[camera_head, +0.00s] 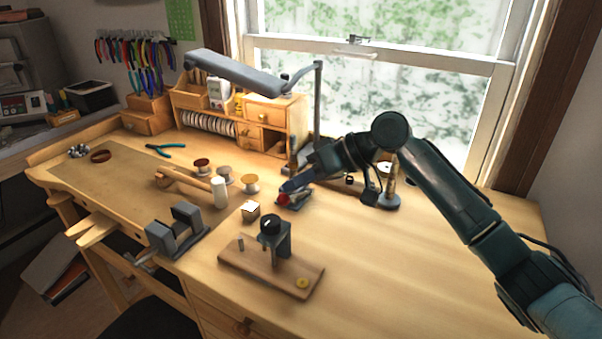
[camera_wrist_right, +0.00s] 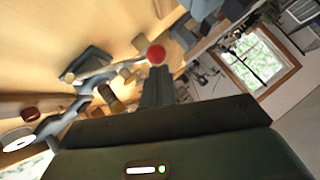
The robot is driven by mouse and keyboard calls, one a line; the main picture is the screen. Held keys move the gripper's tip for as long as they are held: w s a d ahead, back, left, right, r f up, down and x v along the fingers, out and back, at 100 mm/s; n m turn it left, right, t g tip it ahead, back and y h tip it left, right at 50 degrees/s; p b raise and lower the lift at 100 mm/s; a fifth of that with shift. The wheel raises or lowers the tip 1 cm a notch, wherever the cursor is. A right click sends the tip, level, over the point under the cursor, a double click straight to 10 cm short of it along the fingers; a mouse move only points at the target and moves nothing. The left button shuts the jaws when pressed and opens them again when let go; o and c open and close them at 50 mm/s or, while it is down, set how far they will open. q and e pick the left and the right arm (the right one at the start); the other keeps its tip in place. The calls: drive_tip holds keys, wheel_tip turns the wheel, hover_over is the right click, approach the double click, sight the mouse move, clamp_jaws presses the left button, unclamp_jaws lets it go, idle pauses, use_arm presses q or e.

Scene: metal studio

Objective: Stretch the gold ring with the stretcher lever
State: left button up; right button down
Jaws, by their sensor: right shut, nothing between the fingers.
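A red ball knob (camera_head: 283,199), likely the end of the stretcher lever, shows at the tip of my right gripper (camera_head: 294,185). In the right wrist view the red knob (camera_wrist_right: 156,54) is just beyond the shut fingers (camera_wrist_right: 158,85), with nothing seen between them. I cannot tell whether they touch it. A grey metal piece (camera_head: 299,200) lies by the knob, partly hidden by the gripper. A small gold-yellow round piece (camera_head: 303,283) sits on the front wooden board; I cannot tell whether it is the gold ring. My left gripper is out of view.
A dark press-like tool stands on the wooden board (camera_head: 240,262). A small block (camera_head: 250,210), spools (camera_head: 222,174) and a vise (camera_head: 175,232) are to the left. A brass post on a dark base (camera_head: 391,190) stands behind. The bench's right front is clear.

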sight(288, 201)
drive_tip(key=shift+s+a+f+n+t+h+p, duration=0.35)
drive_tip(key=shift+s+f, duration=0.1)
drive_tip(key=shift+f, duration=0.15)
drive_tip(key=shift+s+a+f+n+t+h+p, duration=0.25)
drive_tip(key=shift+s+f+t+p, duration=0.15)
drive_tip(key=shift+f, duration=0.2)
drive_tip(key=shift+s+a+f+n+t+h, duration=0.15)
drive_tip(key=shift+s+f+n+t+h, duration=0.15)
drive_tip(key=shift+f, duration=0.35)
drive_tip(key=shift+w, duration=0.1)
drive_tip(key=shift+r, duration=0.1)
